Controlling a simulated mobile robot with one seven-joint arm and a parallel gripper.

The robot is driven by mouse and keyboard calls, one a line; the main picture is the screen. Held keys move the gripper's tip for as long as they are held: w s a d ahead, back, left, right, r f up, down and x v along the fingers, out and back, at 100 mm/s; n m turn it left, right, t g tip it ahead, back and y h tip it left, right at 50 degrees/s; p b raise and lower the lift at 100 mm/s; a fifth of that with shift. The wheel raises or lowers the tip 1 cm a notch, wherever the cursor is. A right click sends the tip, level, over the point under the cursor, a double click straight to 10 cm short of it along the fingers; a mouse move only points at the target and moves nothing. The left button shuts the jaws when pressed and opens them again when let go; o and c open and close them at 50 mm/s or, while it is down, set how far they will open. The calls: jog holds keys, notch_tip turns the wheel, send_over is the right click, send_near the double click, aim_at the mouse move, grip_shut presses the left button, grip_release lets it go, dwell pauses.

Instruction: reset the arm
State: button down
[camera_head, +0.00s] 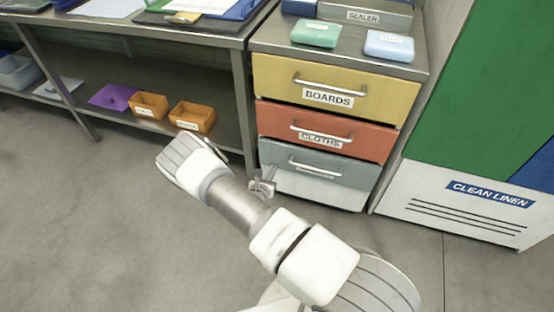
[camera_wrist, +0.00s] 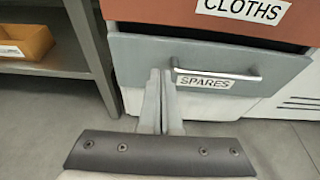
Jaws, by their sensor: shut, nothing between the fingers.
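My arm reaches from the bottom of the head view toward a drawer cabinet. My gripper (camera_head: 262,186) is low in front of the cabinet's left side; it also shows in the wrist view (camera_wrist: 160,73). Its two grey fingers are together with nothing between them. In the wrist view the fingertips overlap the grey drawer (camera_wrist: 138,52) labelled SPARES, just left of its handle (camera_wrist: 220,80). I cannot tell whether they touch it. The grey drawer also shows in the head view (camera_head: 350,172), with a dark gap above it in the wrist view.
Above it are the orange CLOTHS drawer (camera_head: 365,141) and yellow BOARDS drawer (camera_head: 385,99). Green (camera_head: 315,34) and pale blue (camera_head: 389,46) cases lie on top. A bench with orange bins (camera_head: 192,116) stands left, a CLEAN LINEN unit (camera_head: 450,215) right. Floor at left is clear.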

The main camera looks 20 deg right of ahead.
jog(key=shift+v, duration=1)
jog(key=d+r+m+g+h, duration=0.2)
jog(key=r+m, duration=0.3)
jog(key=r, duration=0.4)
jog(key=d+r+m+g+h, duration=0.25)
jog(key=r+m, duration=0.25)
jog(key=r, duration=0.3)
jog(key=s+d+r+m+g+y, duration=0.1)
jog(key=s+d+r+m+g, duration=0.2)
jog(key=r, duration=0.4)
jog(key=s+d+r+m+g+y, duration=0.1)
jog(key=s+r+m+g, duration=0.2)
jog(key=s+r+m, duration=0.3)
jog(key=s+a+r+m+t+y, duration=0.2)
jog(key=s+a+r+m+y, duration=0.3)
jog(key=s+r, duration=0.45)
jog(key=s+a+r+m+t+y, duration=0.2)
jog(key=s+a+r+m+y, duration=0.3)
jog(key=s+r, duration=0.4)
notch_tip(320, 180, up, 18)
jog(key=s+p, duration=0.1)
jog(key=p, duration=1.8)
jog(key=shift+s+r, duration=0.2)
jog(key=shift+a+y, duration=0.1)
jog(key=shift+y, duration=0.15)
